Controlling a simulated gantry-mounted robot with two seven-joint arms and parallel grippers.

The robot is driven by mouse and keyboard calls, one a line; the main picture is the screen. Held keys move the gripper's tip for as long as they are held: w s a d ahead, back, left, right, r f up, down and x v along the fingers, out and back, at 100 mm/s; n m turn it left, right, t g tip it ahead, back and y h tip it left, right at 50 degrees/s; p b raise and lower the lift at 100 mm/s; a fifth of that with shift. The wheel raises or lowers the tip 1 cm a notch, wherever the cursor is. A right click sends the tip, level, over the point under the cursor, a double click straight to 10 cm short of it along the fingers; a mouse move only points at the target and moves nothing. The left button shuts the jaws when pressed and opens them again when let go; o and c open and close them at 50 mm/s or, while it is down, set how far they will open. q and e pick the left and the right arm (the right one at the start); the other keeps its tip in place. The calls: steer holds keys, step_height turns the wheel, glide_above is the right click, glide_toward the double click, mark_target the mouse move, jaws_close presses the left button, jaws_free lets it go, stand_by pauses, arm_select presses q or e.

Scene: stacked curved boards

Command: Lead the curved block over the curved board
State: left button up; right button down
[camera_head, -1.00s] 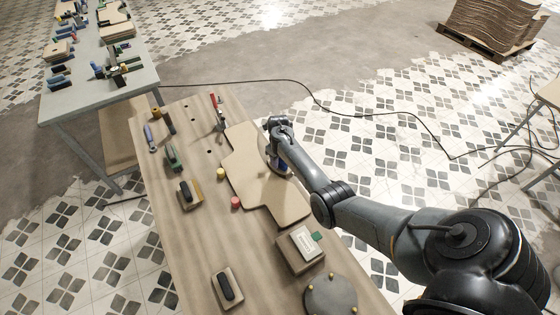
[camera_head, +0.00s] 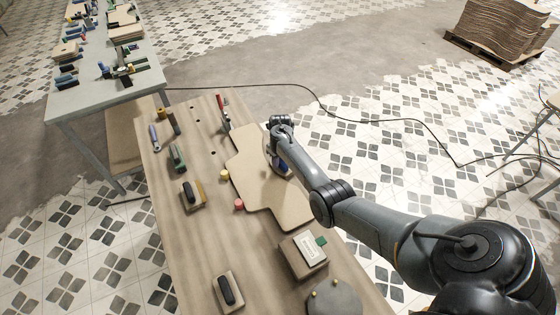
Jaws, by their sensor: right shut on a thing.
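The curved board (camera_head: 252,185) is a flat tan sheet with a stepped outline, lying on the wooden workbench. My right arm reaches in from the right, and its gripper (camera_head: 281,168) is low over the board's right part. The gripper is shut on a block, of which only a small bluish part shows under the wrist. The arm hides most of the block and the fingertips, so I cannot tell its curve or whether it touches the board. My left gripper is not in view.
A yellow knob (camera_head: 224,175) and a red knob (camera_head: 239,204) stand by the board's left edge. A red-handled clamp (camera_head: 223,112) is at its far end. A box with a white label (camera_head: 308,248) and a round grey plate (camera_head: 334,300) are nearer. Handled blocks lie left.

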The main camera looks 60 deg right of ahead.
steer(key=shift+w+d+f+m+b, duration=0.15)
steer(key=shift+w+m+b, duration=0.25)
steer(key=shift+w+b, duration=0.5)
steer(key=shift+r, duration=0.2)
steer(key=shift+w+f+b, duration=0.15)
steer(key=shift+w+b, duration=0.25)
steer(key=shift+b, duration=0.6)
steer(key=shift+w+d+m+b, duration=0.2)
steer(key=shift+w+m+b, duration=0.15)
steer(key=shift+b, duration=0.2)
steer(key=shift+r, duration=0.2)
steer(key=shift+w, duration=0.1)
